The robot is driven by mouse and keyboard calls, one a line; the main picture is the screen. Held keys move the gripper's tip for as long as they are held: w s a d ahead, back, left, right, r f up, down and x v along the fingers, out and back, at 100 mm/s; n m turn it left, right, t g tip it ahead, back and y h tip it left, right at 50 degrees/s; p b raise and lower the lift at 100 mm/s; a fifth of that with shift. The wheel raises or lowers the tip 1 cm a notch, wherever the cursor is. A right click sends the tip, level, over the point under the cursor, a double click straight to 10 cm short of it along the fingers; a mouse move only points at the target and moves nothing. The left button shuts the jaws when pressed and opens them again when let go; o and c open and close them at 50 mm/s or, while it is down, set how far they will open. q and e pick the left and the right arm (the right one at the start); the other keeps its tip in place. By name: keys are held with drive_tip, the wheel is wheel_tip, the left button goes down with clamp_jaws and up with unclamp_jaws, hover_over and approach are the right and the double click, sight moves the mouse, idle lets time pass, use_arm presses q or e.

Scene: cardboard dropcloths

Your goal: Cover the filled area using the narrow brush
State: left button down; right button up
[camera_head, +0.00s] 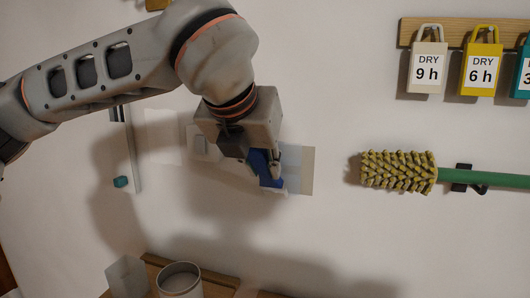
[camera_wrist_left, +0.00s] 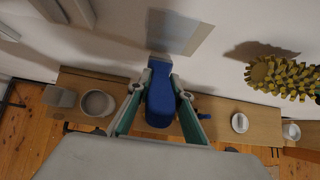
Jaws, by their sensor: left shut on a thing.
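My left gripper (camera_head: 266,163) is shut on the blue handle of a brush (camera_head: 261,168), close to the wall. The left wrist view shows the blue handle (camera_wrist_left: 160,98) between the fingers of the same gripper (camera_wrist_left: 161,90). The brush's far end reaches the lower part of a rectangular patch on the wall (camera_head: 307,172). I cannot tell whether the bristles touch it. The patch also shows in the left wrist view (camera_wrist_left: 195,36), with a grey-blue part beside a beige border. My gripper hides part of it in the head view. My right gripper is not in view.
A yellow-bristled roller brush (camera_head: 398,171) on a green handle hangs at right. "DRY" tags (camera_head: 428,68) hang from a wooden rail above. Below is a wooden shelf (camera_wrist_left: 222,108) with a round pot (camera_wrist_left: 97,103). A thin upright strip (camera_head: 131,150) stands at left.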

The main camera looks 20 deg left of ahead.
use_arm(q)
drive_tip(key=shift+w+f, duration=0.15)
drive_tip(key=shift+f, duration=0.5)
drive_tip(key=shift+r, duration=0.1)
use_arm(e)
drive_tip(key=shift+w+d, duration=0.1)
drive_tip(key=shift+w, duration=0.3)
use_arm(q)
drive_tip(key=shift+w, duration=0.2)
drive_tip(key=shift+r, duration=0.1)
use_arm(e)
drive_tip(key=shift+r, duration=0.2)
